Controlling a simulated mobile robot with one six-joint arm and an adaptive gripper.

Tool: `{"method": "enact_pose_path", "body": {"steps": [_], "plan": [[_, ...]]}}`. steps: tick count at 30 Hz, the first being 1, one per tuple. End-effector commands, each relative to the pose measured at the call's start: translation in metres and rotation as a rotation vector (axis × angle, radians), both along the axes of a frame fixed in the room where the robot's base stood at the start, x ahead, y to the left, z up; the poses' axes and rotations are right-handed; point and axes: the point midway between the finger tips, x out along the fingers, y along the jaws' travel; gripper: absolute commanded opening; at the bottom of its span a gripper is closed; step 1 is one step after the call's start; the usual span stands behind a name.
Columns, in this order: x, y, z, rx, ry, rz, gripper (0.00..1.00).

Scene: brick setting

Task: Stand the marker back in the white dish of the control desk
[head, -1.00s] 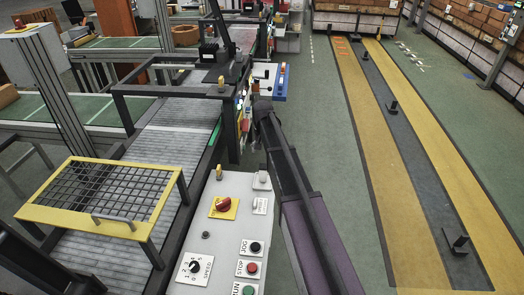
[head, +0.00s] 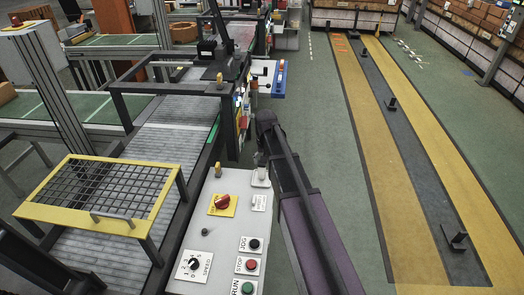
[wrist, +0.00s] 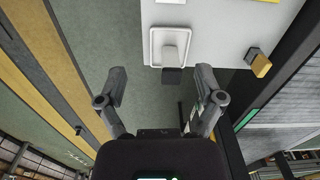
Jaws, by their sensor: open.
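The white dish (wrist: 156,47) is on the light grey control desk (wrist: 215,28), near its edge, in the wrist view. A pale piece with a dark end, which looks like the marker (wrist: 171,73), stands in the dish and points toward the camera. In the head view the dish and this piece (head: 261,175) are small at the desk's far right corner. My gripper (wrist: 161,76) is open, with a finger on each side of the piece and visible gaps to it.
A yellow-and-dark post (wrist: 258,63) stands on the desk near the dish. The desk also carries a red knob (head: 222,202), a speed dial (head: 194,264) and push buttons. A conveyor (head: 120,230) with a yellow-framed guard (head: 97,192) lies left. Green floor (head: 335,150) is open right.

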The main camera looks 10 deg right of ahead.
Motion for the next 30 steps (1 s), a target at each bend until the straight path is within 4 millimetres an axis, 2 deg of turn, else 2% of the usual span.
{"method": "enact_pose_path", "body": {"steps": [1,3,9,12,15,18,30], "plan": [[-0.033,0.000,0.000,0.000,0.000,0.021,0.86],[-0.064,0.000,0.000,0.000,0.000,0.054,0.86],[-0.147,0.000,0.000,-0.001,0.000,0.148,0.86],[-0.176,0.000,0.000,-0.001,0.000,0.183,0.86],[-0.194,0.000,0.000,-0.001,0.000,0.208,0.86],[-0.203,0.000,0.000,-0.001,0.000,0.221,0.86],[-0.203,0.000,0.000,-0.001,0.000,0.224,0.86]]}}
